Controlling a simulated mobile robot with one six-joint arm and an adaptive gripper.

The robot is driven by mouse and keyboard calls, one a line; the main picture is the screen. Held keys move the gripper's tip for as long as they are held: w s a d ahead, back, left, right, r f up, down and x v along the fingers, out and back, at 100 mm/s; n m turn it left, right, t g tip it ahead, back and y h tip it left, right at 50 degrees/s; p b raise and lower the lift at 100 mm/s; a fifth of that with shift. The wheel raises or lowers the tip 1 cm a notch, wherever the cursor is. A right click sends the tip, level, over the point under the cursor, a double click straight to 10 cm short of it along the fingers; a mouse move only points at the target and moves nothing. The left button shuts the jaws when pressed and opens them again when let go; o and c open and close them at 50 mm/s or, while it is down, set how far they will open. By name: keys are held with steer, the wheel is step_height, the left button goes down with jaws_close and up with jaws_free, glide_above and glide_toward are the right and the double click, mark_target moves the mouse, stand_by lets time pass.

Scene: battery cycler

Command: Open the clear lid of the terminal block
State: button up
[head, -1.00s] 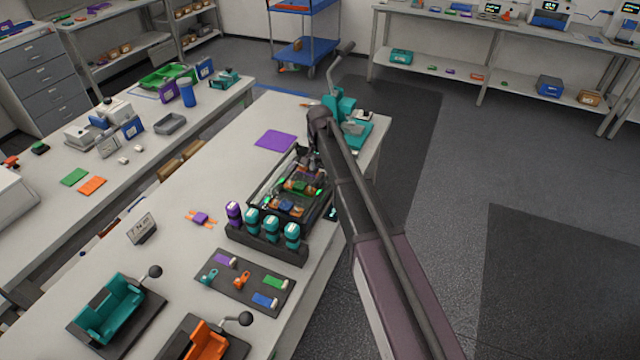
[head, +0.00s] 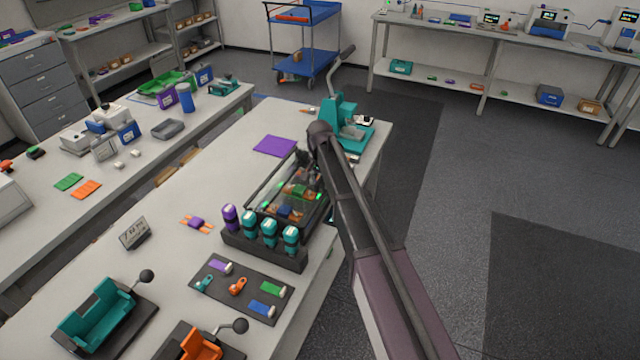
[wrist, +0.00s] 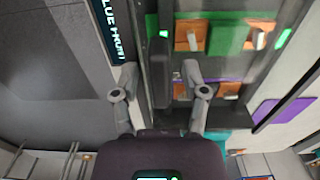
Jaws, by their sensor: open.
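The terminal block (head: 287,212) is a dark-framed case on the bench, with orange, green and purple parts inside and small green lights. My gripper (wrist: 160,76) is open in the wrist view, one finger on each side of the case's long dark edge bar (wrist: 159,45). In the head view my arm mostly hides the gripper.
A rack of purple and teal cylinders (head: 264,250) stands directly in front of the block. A teal lever press (head: 345,125) stands behind it. A purple mat (head: 275,146) lies to the back left, and a dark parts board (head: 242,288) in front. The bench's right edge is close.

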jaws_close()
steer(key=shift+r, duration=0.2)
